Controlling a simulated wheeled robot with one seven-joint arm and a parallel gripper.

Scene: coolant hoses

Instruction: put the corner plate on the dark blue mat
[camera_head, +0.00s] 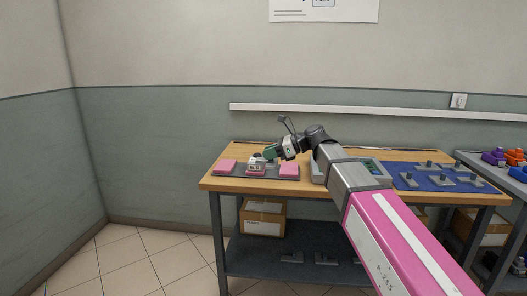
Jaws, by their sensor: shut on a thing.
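My gripper (268,154) is over the left part of the workbench, pointing left and down. It is shut on a small pale grey piece (256,162) just above the middle pink block. The piece is too small and too covered to tell if it is the corner plate, or if it touches the block. The dark blue mat (408,184) lies on the right part of the bench, away from my gripper. Several grey plates with dark upright pegs (440,180) stand on it. My arm hides part of the bench between.
A dark grey mat (232,172) holds pink blocks, one left (225,166) and one right (289,171). A grey device with a green screen (373,168) stands beside the blue mat. A second table (480,165) with coloured parts is at right. Flat grey pieces (291,257) lie on the lower shelf.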

